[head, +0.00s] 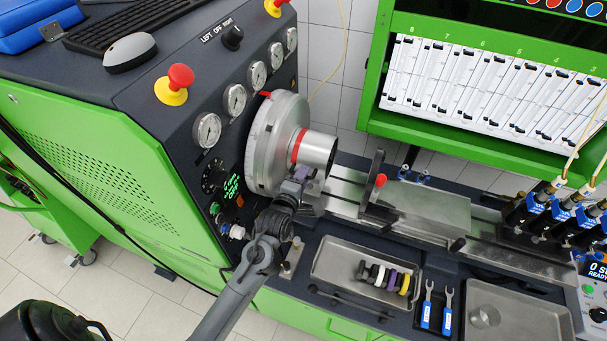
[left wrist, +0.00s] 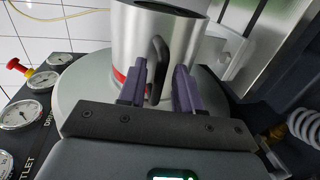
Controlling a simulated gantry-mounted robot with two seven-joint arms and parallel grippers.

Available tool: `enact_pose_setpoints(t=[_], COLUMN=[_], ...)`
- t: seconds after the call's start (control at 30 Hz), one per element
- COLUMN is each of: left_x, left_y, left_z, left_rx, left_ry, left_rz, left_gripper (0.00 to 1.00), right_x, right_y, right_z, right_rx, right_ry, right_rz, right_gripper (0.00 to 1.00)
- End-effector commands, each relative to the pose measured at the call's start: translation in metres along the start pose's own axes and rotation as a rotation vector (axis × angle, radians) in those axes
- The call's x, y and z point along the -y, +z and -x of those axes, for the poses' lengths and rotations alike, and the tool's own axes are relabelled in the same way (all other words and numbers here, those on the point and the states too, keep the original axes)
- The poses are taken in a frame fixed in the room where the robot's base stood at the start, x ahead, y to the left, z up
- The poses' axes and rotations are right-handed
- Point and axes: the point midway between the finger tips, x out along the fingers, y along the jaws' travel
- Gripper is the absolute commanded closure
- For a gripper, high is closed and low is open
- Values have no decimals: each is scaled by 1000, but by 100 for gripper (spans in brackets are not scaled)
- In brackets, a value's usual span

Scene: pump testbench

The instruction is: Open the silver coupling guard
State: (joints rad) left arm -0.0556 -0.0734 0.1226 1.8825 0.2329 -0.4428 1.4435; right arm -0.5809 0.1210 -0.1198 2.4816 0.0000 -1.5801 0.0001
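The silver coupling guard (head: 318,151) is a metal cylinder at the front of the large grey disc (head: 272,140) on the testbench, with a red band behind it. In the left wrist view the guard (left wrist: 150,35) fills the top middle, and its black handle (left wrist: 158,68) faces me. My left gripper (head: 303,176) is at the guard's lower front side. In the left wrist view its purple fingers (left wrist: 159,85) are apart, one on each side of the handle, with narrow gaps. Contact cannot be told for sure. My right gripper is in neither view.
Gauges (head: 234,99) and a red emergency button (head: 176,82) are on the panel left of the disc. A metal rail with an upright plate (head: 372,178) runs to the right. A tray (head: 345,262) with coloured rings lies below the rail.

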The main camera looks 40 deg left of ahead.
Motion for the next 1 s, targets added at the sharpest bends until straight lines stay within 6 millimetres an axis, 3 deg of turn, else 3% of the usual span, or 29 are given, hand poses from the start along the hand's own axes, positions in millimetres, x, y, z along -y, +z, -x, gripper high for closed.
enact_pose_setpoints(t=[0.47,0.7,1.0], left_x=[0,0,0], left_y=[0,0,0], left_z=[-11,-11,-11], left_rx=[0,0,0], left_ry=[1,1,0], left_rz=[0,0,0], left_gripper=[66,100,100], right_x=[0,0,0], right_y=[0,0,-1], right_z=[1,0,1], right_rx=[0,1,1], right_ry=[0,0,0], right_rz=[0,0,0], right_gripper=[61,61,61])
